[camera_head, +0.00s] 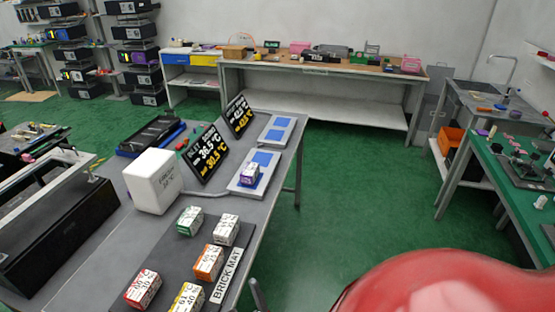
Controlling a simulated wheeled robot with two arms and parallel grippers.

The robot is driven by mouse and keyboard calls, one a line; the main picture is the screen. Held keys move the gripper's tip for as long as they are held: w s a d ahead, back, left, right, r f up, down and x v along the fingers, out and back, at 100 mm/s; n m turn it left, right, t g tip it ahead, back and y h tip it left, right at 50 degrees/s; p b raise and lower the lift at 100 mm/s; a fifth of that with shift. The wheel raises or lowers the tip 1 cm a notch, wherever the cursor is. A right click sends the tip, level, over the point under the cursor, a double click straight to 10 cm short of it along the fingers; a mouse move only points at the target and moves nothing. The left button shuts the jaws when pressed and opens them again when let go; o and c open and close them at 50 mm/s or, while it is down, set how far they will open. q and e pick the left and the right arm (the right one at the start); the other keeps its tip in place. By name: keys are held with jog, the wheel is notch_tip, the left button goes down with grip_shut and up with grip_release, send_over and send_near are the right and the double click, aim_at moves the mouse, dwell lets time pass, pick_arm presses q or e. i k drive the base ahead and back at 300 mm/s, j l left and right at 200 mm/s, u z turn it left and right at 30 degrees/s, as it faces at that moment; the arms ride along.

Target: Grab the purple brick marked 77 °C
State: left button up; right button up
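A white-and-purple brick (249,174) sits on the nearer pale plate with a blue patch (236,187), on the grey table. Its small printed marking is too small to read. Neither of my grippers can be made out in the head view. A large glossy red shape (450,285) fills the bottom right corner; it may be part of my arm. A short dark bar at the bottom edge, beside the table, is too cut off to identify.
A dark brick mat (178,262) holds green (189,220), white (226,230), orange (208,262), red (142,288) and yellow (188,297) bricks. A white box (153,180) and two black displays (207,153) (238,115) stand behind. A second plate (276,132) lies farther back, without a brick.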

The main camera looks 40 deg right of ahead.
aim_at(249, 176)
jog(key=z, duration=1.1)
jog(key=i+l+u, duration=0.1)
jog(key=u, duration=0.25)
jog(key=i+l+u, duration=0.15)
jog(key=u, duration=0.25)
jog(key=l+u, duration=0.15)
jog(key=u, duration=0.2)
jog(key=i+l, duration=0.05)
